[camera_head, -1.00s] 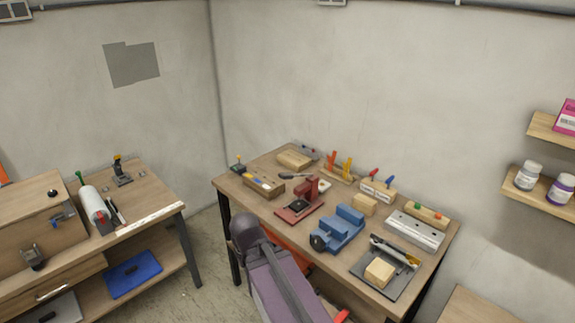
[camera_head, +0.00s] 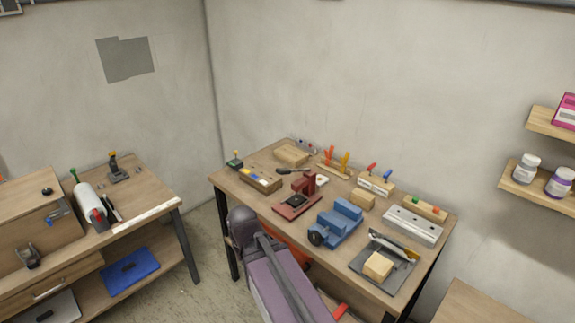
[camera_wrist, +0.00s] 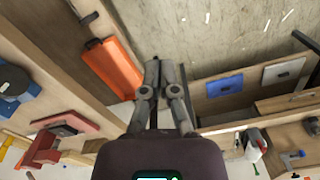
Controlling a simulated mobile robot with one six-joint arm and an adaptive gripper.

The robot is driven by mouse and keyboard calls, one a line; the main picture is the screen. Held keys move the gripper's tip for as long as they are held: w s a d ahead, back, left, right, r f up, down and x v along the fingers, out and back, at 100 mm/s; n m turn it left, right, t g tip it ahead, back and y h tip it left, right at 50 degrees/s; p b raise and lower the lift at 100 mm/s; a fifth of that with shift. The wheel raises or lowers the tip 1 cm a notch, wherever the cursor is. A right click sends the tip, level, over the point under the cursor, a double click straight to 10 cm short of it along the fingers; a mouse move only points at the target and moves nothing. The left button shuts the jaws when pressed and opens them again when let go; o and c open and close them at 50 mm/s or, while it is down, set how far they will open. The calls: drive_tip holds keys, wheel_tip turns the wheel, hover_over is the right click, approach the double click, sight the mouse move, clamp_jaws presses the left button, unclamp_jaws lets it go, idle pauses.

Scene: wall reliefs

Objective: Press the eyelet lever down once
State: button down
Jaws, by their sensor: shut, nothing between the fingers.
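A dark red press (camera_head: 297,198) stands on the workbench in the head view, left of the blue vise. A dark lever (camera_head: 292,171) reaches out to the left near its top. I take this as the eyelet lever; it looks raised and roughly level. The press also shows at the left of the wrist view (camera_wrist: 48,146), partly cut up by the angle. My gripper (camera_wrist: 161,72) is shut and empty in the wrist view, apart from the press. It is not clearly seen in the head view, where my arm covers the bench's front left.
A blue vise (camera_head: 335,224) stands right of the press. A wooden box (camera_head: 260,181) and tool racks lie behind and left. A grey mat (camera_head: 395,279) with a wood block is at the right. An orange tray (camera_wrist: 108,66) is on the lower shelf.

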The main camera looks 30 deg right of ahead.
drive_tip(key=shift+d, duration=0.3)
drive_tip(key=w+d+r+n+t+y+p, duration=0.1)
drive_tip(key=w+d+r+t+y+p, duration=0.25)
drive_tip(key=w+d+r+p, duration=0.8)
drive_tip(key=w+d+r+t+y+p, duration=0.1)
drive_tip(key=w+d+r, duration=0.3)
drive_tip(key=d, duration=0.5)
drive_tip(key=w+d+r+t+y+p, duration=0.2)
drive_tip(key=w+d+r+t+p, duration=0.1)
drive_tip(key=d+r, duration=0.4)
drive_tip(key=w+d+p, duration=0.1)
drive_tip(key=d, duration=0.2)
drive_tip(key=shift+d+r+n, duration=0.2)
drive_tip(key=shift+r+n, duration=0.15)
drive_tip(key=shift+n, duration=0.05)
drive_tip(key=shift+f, duration=0.1)
drive_tip(key=b, duration=0.7)
hover_over(287, 170)
drive_tip(key=f, duration=0.7)
drive_tip(key=shift+d+f, duration=0.2)
drive_tip(key=shift+d, duration=0.2)
drive_tip(key=shift+s+a+f+b, duration=0.1)
drive_tip(key=shift+a+f+b, duration=0.2)
drive_tip(key=shift+f+b, duration=0.4)
drive_tip(key=shift+s+a+f+b, duration=0.1)
drive_tip(key=shift+a+f+b, duration=0.15)
drive_tip(key=shift+f+b, duration=0.45)
